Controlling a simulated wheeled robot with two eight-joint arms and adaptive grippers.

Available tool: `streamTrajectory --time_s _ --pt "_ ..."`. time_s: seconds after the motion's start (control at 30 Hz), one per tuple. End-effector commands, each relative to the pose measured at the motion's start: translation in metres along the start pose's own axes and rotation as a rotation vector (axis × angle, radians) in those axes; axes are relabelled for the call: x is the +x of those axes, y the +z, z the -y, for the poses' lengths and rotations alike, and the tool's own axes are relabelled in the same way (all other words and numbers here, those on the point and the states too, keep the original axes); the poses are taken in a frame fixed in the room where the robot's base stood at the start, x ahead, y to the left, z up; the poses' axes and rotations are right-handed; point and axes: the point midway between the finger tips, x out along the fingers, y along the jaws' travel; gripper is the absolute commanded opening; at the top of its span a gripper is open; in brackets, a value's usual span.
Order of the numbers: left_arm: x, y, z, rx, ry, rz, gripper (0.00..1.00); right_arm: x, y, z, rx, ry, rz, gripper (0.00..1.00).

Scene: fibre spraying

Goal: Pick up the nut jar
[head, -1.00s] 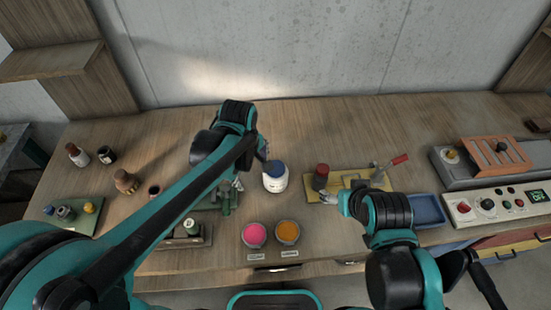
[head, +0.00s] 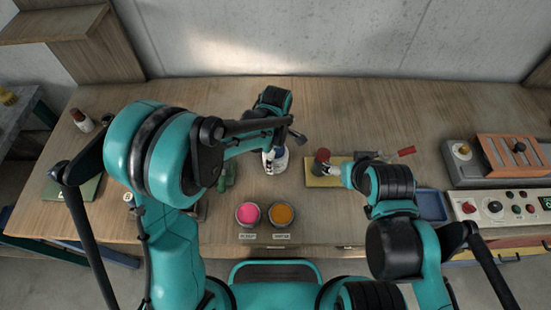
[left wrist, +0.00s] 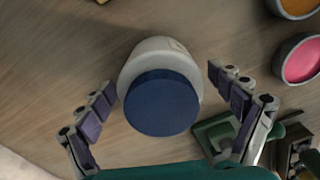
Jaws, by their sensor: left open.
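The nut jar, white with a blue lid (left wrist: 160,102), stands upright on the wooden table. In the left wrist view it is between the two spread fingers of my left gripper (left wrist: 162,80), with a gap on each side. In the head view my left gripper (head: 268,155) is at the jar (head: 281,161) and partly covers it. My right gripper (head: 338,169) is beside a red cylinder on the yellow board; its jaws are too small to judge.
A pink-filled bowl (head: 248,214) and an orange-filled bowl (head: 281,214) stand in front of the jar. The yellow board (head: 318,180) with a red cylinder (head: 321,157) is to the right. A blue tray (head: 431,205) lies farther right. The table behind the jar is clear.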

Motion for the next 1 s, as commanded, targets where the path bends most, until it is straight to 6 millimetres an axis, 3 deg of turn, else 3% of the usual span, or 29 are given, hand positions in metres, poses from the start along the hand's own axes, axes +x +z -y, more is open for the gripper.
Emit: streamTrajectory --time_s 0.27,0.4,0.5,0.83,1.0 --pt "0.004 0.0 0.0 0.0 0.0 0.0 0.93 0.0 0.0 0.0 0.0 0.0 0.0 0.75" --pt "0.003 0.0 0.0 0.0 0.0 0.0 0.56 0.0 0.0 0.0 0.0 0.0 0.0 0.75" --pt "0.003 0.0 0.0 0.0 0.0 0.0 0.33 0.0 0.0 0.0 0.0 0.0 0.0 0.75" --pt "0.002 0.0 0.0 0.0 0.0 0.0 0.33 0.0 0.0 0.0 0.0 0.0 0.0 0.75" --pt "-0.009 0.0 0.0 0.0 0.0 0.0 0.33 -0.003 -0.003 0.0 0.0 0.0 0.0 0.75"
